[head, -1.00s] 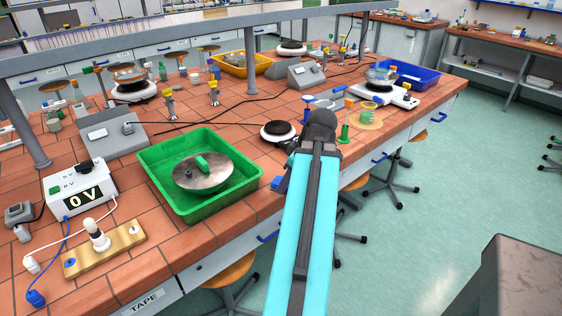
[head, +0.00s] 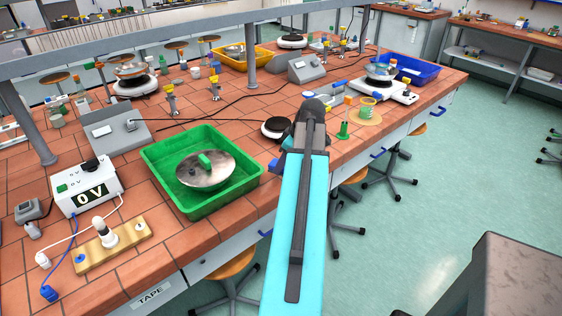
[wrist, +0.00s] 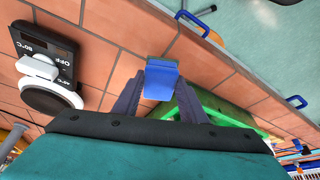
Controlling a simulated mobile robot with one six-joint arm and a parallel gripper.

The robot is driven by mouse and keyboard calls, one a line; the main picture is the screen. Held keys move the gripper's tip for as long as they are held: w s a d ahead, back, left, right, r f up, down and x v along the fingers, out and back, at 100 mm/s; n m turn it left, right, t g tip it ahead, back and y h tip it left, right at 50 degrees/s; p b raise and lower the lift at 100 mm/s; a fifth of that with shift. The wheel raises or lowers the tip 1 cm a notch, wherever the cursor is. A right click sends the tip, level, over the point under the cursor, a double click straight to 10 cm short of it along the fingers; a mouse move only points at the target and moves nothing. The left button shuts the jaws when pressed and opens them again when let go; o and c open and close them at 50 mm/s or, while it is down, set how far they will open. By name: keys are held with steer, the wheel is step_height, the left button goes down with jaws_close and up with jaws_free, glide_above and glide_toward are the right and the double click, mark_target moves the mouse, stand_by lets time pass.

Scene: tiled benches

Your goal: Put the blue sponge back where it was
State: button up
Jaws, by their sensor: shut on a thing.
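The blue sponge (wrist: 160,80) is between the fingers of my gripper (wrist: 160,95), near the middle of the wrist view. The gripper is shut on it, with red bench tiles below. The wrist view does not show clearly whether the sponge touches the tiles. In the head view, a small blue part, likely the sponge (head: 273,165), shows left of my arm, between the green tray and a dark round hot plate. My arm hides most of the gripper there.
The green tray (head: 160,180) holds a metal lid-like disc (head: 222,176). The hot plate (head: 276,129) stands beyond my gripper; a hot plate's control panel (wrist: 45,50) is at left in the wrist view. A voltage box (head: 88,188) is left. The bench's front edge is close.

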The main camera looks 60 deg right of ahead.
steer(key=w+d, duration=0.1)
steer(key=d, duration=0.1)
steer(key=w+d+p, duration=0.1)
steer(key=w, duration=0.1)
steer(key=shift+d+f, duration=0.15)
steer(key=shift+d, duration=0.25)
steer(key=shift+f, duration=0.1)
steer(key=shift+f+p, duration=1.05)
steer(key=shift+f, duration=0.65)
steer(key=shift+f, duration=0.15)
steer(key=o, duration=1)
steer(key=shift+r, duration=0.2)
steer(key=shift+b+v, duration=1.55)
steer(key=shift+v, duration=4.4)
